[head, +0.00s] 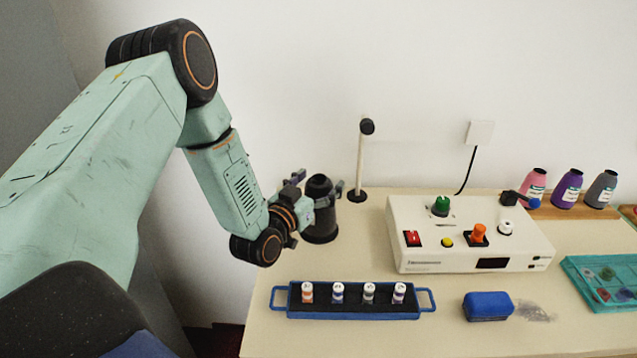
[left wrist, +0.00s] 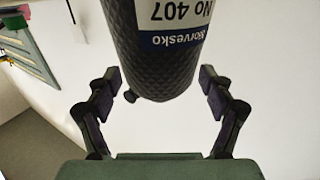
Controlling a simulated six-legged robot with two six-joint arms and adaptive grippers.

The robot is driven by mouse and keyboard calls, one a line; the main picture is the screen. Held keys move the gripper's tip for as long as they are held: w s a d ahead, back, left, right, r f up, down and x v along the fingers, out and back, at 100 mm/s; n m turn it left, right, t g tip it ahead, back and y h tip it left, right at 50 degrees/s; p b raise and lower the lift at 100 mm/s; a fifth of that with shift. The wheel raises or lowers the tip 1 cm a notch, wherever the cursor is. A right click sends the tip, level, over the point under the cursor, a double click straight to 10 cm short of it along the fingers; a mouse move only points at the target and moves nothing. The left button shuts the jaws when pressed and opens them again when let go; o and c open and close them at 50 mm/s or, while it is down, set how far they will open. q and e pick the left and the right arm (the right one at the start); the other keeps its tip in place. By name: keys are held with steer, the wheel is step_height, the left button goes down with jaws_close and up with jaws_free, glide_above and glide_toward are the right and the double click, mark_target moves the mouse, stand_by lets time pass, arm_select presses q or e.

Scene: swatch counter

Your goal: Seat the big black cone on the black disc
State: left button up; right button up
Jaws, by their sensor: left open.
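The big black cone (head: 320,226) stands upright at the counter's left back. In the left wrist view the cone (left wrist: 160,60) shows a quilted dark surface and an upside-down white and blue label reading No 407. My left gripper (head: 316,192) is open, with its fingers on either side of the cone; it also shows in the left wrist view (left wrist: 160,82), with gaps between both fingers and the cone. A black disc (head: 357,196) lies at the foot of a pale post, just right of the cone. What lies under the cone is hard to tell. My right gripper is not in view.
A white control box (head: 430,250) with coloured knobs stands right of the cone. A blue tray (head: 350,315) with several small spools is in front. A blue block (head: 487,306) and a teal tray (head: 580,275) lie right. Coloured cones (head: 568,190) stand behind.

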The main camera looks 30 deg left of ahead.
arm_select(q)
steer(key=shift+f, duration=0.1)
steer(key=s, duration=1.2)
steer(key=shift+d, duration=0.35)
steer(key=shift+w, duration=0.1)
steer(key=w, duration=1.1)
steer(key=shift+w+a, duration=0.3)
steer(key=shift+w, duration=0.05)
steer(key=shift+w+r, duration=0.15)
steer(key=shift+r, duration=0.15)
steer(key=shift+r, duration=0.1)
steer(key=shift+f, duration=0.2)
